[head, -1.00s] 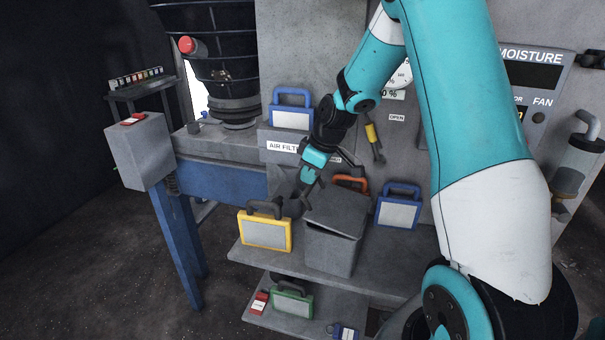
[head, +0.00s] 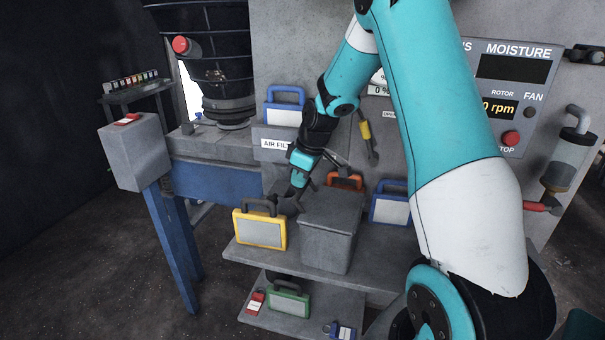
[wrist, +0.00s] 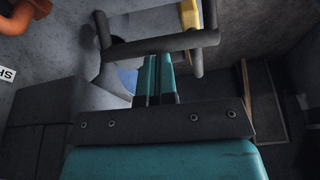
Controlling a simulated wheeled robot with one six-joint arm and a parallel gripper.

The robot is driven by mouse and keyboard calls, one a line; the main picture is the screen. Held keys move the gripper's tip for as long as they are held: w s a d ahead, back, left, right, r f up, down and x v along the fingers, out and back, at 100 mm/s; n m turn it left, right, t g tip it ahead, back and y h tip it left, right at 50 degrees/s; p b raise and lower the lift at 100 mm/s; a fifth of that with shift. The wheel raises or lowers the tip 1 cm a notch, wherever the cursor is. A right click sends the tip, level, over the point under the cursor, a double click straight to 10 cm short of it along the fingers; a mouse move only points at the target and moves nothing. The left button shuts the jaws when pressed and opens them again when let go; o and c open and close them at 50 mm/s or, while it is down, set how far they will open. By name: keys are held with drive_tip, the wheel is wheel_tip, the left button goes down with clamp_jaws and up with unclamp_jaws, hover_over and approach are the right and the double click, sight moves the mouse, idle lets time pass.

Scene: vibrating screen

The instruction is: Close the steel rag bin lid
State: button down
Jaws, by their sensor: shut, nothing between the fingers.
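The steel rag bin (head: 326,250) is a grey box on the upper shelf, between a yellow case and a blue case. Its grey lid (head: 333,207) lies down over the top, with no clear gap at the front edge. My gripper (head: 290,206) is at the left of the bin, near lid height, beside the yellow case's dark handle. Whether it touches the bin is hard to tell. In the wrist view my gripper (wrist: 157,75) shows its teal fingers together with nothing between them, and a grey boxy surface, likely the bin (wrist: 45,120), stands at the left.
The yellow case (head: 260,229) stands close at the left of the gripper. The blue case (head: 390,205) and an orange-handled case (head: 345,181) stand right of and behind the bin. A green case (head: 288,300) is on the lower shelf. The machine panel rises behind.

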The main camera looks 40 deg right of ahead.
wheel_tip(320, 180, up, 14)
drive_tip(key=s+a+f+y+b, duration=0.1)
drive_tip(key=s+a, duration=0.2)
drive_tip(key=a, duration=0.4)
drive_tip(key=s+a+n+g+b, duration=0.1)
drive_tip(key=s+a+b, duration=0.1)
drive_tip(key=s+a, duration=0.3)
drive_tip(key=s+a+f+y+b, duration=0.1)
drive_tip(key=s+a, duration=0.1)
drive_tip(key=a, duration=0.6)
drive_tip(key=s+a+f+g+b, duration=0.1)
drive_tip(key=s+a, duration=0.3)
drive_tip(key=s, duration=0.4)
drive_tip(key=s+a+f+b, duration=0.1)
drive_tip(key=s+a+f, duration=0.2)
drive_tip(key=s, duration=0.6)
drive_tip(key=shift+a+g+y, duration=0.3)
drive_tip(key=shift+a+g, duration=0.1)
drive_tip(key=shift+a, duration=0.65)
